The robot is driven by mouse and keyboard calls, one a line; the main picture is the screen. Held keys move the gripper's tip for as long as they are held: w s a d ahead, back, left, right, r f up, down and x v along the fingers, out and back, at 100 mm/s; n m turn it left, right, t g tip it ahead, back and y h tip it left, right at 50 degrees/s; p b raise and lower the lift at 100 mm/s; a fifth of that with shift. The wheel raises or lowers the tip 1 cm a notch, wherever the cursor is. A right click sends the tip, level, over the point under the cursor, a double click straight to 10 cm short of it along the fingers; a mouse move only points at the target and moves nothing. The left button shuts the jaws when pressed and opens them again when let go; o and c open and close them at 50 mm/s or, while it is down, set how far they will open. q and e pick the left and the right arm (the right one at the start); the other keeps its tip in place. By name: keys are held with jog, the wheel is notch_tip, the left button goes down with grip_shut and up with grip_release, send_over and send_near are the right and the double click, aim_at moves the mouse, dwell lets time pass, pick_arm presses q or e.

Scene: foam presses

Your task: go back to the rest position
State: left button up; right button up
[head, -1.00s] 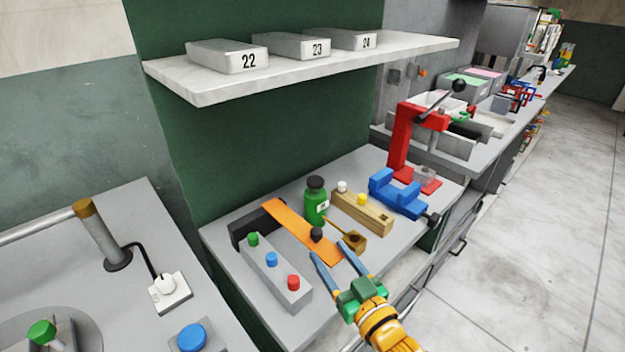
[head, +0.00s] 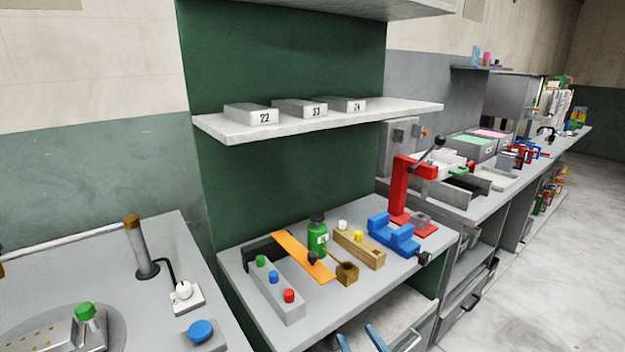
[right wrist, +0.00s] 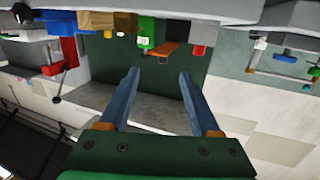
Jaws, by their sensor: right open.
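My right gripper (head: 361,340) shows at the bottom edge of the head view, in front of the grey bench (head: 235,268). Only its two blue fingertips are in that picture, spread apart with nothing between them. In the right wrist view the blue fingers (right wrist: 158,80) are also wide apart and empty. That view shows the workplace upside down. My left gripper is in neither view.
The bench holds a block with coloured knobs (head: 276,291), an orange strip (head: 300,256), a green bottle (head: 318,240), a blue vise (head: 394,234) and a red press (head: 400,190). A shelf (head: 330,123) with numbered blocks hangs above. Open floor (head: 545,260) lies right.

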jog(key=s+d+f+g+h, duration=0.1)
jog(key=s+d+f+g, duration=0.2)
jog(key=f, duration=0.6)
jog(key=s+d+f+m+g+h, duration=0.1)
jog(key=s+f+g+h, duration=0.1)
jog(key=s+f, duration=0.5)
jog(key=s+d+f+g+h, duration=0.1)
jog(key=d+f+g, duration=0.15)
jog(key=f, duration=0.95)
jog(key=s+d+f+g, duration=0.1)
jog(key=s+f+g, duration=0.3)
jog(key=s, duration=0.9)
jog(key=s+d+f+g+h, duration=0.1)
jog(key=s+d+f+g, duration=0.1)
jog(key=s+f, duration=0.5)
jog(key=s+g, duration=0.1)
jog(key=s, duration=0.5)
jog(key=shift+f+m+g+h, duration=0.2)
jog(key=shift+m+g+h, duration=0.1)
jog(key=shift+g, duration=0.05)
